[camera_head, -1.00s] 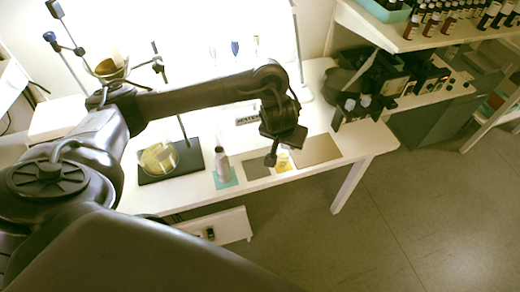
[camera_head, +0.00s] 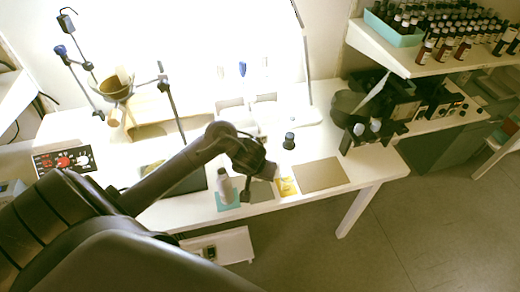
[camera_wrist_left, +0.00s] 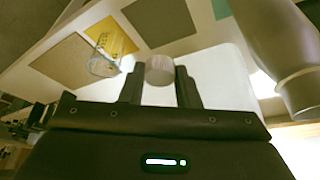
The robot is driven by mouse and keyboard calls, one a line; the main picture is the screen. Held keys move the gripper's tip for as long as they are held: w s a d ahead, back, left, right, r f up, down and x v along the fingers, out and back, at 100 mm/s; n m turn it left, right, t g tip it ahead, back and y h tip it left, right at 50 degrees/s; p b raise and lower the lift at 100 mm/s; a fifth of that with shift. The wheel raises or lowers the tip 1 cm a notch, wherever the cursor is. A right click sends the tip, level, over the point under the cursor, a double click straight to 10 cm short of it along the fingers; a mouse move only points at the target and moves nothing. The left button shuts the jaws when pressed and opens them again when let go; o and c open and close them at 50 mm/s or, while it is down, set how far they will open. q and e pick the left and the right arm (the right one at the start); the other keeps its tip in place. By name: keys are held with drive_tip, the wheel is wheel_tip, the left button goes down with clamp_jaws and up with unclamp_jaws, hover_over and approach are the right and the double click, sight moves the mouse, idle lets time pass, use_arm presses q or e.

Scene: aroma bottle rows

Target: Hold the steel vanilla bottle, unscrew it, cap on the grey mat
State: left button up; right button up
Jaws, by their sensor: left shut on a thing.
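The steel bottle (camera_head: 224,187) stands upright on a teal mat (camera_head: 228,205); it also shows at the right of the left wrist view (camera_wrist_left: 278,45). My left gripper (camera_head: 250,188) is just right of the bottle, over the grey mat (camera_head: 262,192). In the left wrist view my left gripper (camera_wrist_left: 160,78) is shut on a small grey cylinder (camera_wrist_left: 159,69) that looks like a cap. It is apart from the bottle, with the grey mat (camera_wrist_left: 158,18) beyond it. Whether the bottle's mouth is bare is too small to tell. My right gripper is not in view.
A yellow card (camera_head: 286,186) with a clear glass (camera_wrist_left: 102,64) lies between the grey mat and a brown mat (camera_head: 323,175). A dark bottle (camera_head: 289,141) stands behind. A stand with a bowl (camera_head: 116,90) is at left. Several bottles fill the right shelf.

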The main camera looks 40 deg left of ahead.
use_arm(q)
drive_tip(key=b, duration=0.2)
hover_over(260, 191)
drive_tip(key=s, duration=0.1)
wheel_tip(260, 191, down, 4)
drive_tip(key=shift+d+f, duration=0.15)
drive_tip(key=shift+f, duration=0.05)
drive_tip(key=shift+f+b, duration=0.75)
drive_tip(key=shift+f, duration=1.05)
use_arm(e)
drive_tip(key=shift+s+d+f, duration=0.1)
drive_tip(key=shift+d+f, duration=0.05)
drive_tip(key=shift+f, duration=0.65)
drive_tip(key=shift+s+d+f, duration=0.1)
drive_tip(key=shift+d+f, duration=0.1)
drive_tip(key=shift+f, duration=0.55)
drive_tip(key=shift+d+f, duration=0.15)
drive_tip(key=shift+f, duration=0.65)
use_arm(q)
drive_tip(key=shift+f, duration=0.1)
drive_tip(key=o, duration=1)
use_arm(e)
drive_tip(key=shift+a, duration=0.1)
use_arm(q)
drive_tip(key=shift+r, duration=0.2)
drive_tip(key=p+v, duration=0.7)
drive_tip(key=v, duration=0.5)
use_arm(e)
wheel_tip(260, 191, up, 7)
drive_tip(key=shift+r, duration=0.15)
